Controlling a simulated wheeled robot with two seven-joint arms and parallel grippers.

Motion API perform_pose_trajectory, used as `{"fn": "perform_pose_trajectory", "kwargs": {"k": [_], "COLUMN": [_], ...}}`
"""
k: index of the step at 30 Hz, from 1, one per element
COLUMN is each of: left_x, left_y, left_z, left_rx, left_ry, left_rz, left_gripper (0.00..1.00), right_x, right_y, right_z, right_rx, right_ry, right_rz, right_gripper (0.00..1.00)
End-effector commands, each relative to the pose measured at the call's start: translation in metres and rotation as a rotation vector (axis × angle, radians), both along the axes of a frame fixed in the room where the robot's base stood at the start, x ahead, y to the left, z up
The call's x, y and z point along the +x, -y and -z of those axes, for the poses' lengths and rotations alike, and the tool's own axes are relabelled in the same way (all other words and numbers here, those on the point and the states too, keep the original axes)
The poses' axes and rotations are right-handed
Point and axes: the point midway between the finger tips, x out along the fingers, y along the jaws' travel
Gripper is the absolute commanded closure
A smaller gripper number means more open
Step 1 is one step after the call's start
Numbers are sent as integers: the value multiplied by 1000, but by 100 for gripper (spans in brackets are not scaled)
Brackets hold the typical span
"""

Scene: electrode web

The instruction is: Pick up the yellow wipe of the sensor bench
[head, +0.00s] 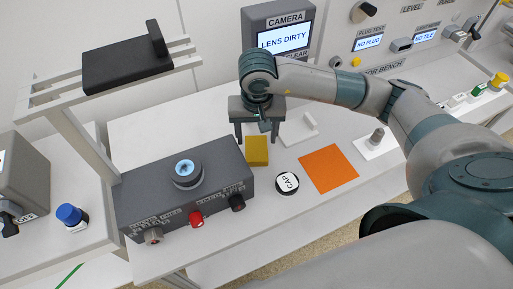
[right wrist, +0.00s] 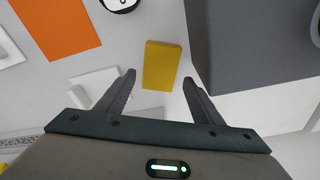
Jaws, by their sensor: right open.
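The yellow wipe (head: 257,151) is a small yellow block lying on the white bench, beside the right end of the dark grey camera box (head: 182,190). In the right wrist view the wipe (right wrist: 162,65) lies ahead of my gripper, between the lines of its two fingers. My right gripper (head: 258,138) is open and empty, just behind the wipe in the head view. Its fingers also show spread apart in the right wrist view (right wrist: 162,82). I see no contact with the wipe. My left gripper is not in view.
An orange mat (head: 328,169) and a round cap labelled CAP (head: 287,183) lie right of the wipe. A white holder (head: 299,129) stands close behind. The camera screen (head: 283,39) reads LENS DIRTY. The grey box closely borders the wipe's left side.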

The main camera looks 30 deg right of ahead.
Motion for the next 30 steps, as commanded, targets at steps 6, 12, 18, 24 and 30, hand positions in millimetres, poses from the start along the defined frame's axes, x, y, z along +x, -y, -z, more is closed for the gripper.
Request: {"fn": "perform_pose_trajectory", "kwargs": {"k": [6,12,18,24,30], "left_x": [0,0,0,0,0], "left_y": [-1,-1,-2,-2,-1], "left_z": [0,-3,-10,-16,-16], "left_rx": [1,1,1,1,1], "left_ry": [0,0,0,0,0], "left_rz": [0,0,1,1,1], "left_gripper": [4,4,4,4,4], "right_x": [0,1,2,5,7], "right_y": [0,1,2,3,3], "right_z": [0,7,30,53,58], "right_rx": [0,0,-2,0,0], "right_ry": [0,-2,-4,-2,0], "right_rz": [0,2,2,1,1], "right_gripper": [39,39,39,39,39]}}
